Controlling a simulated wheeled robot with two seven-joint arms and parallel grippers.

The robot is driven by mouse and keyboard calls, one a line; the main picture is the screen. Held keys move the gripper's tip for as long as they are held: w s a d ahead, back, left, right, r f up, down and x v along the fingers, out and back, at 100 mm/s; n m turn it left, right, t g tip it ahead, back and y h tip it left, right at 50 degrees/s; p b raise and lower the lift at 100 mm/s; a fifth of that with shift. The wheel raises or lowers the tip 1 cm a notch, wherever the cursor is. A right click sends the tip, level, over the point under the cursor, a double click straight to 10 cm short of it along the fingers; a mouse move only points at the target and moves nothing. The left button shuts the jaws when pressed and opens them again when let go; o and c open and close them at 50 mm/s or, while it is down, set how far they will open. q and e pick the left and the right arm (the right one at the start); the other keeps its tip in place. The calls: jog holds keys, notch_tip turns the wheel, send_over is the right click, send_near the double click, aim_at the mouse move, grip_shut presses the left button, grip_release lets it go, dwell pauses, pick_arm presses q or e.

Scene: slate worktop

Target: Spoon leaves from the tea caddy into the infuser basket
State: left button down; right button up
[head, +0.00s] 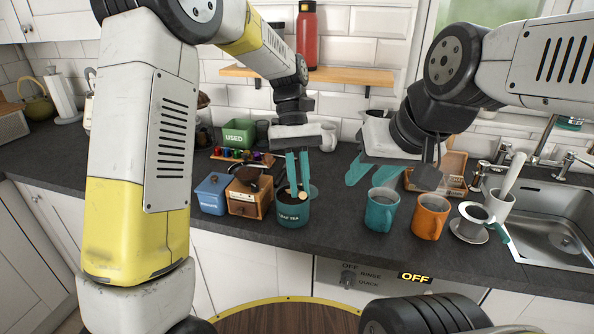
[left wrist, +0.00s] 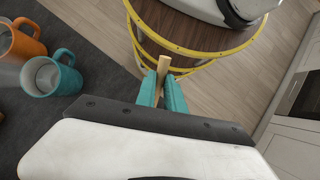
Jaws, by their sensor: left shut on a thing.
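The tea caddy (head: 292,214) is a teal tin labelled as leaf tea, standing open near the front of the worktop. My left gripper (head: 298,190) points down at its mouth, shut on a wooden spoon (head: 303,195). The spoon's pale handle (left wrist: 163,68) shows between the teal fingers in the left wrist view; its bowl is hidden. A white cup-shaped piece on a metal dish (head: 472,224), right of the mugs, may be the infuser basket; I cannot tell for certain. My right gripper (head: 368,172) is open and empty, above the worktop behind the teal mug.
A teal mug (head: 381,210) and an orange mug (head: 430,217) stand between the caddy and the white piece. A wooden grinder (head: 248,197) and a blue box (head: 211,194) are left of the caddy. The sink (head: 550,225) is at the right.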

aim_at(303, 193)
pick_arm(q)
jog(key=shift+f, duration=1.3)
jog(key=shift+s+d+f+t, duration=0.1)
jog(key=shift+s+f+t, duration=0.4)
jog(key=shift+s+t, duration=0.25)
jog(key=shift+s+d+r+t+y, duration=0.15)
jog(key=shift+s+r+t, duration=0.3)
jog(key=shift+t, duration=0.75)
jog(key=shift+s+r+t+y, duration=0.25)
jog(key=shift+s+t, duration=0.4)
jog(key=shift+t, duration=0.5)
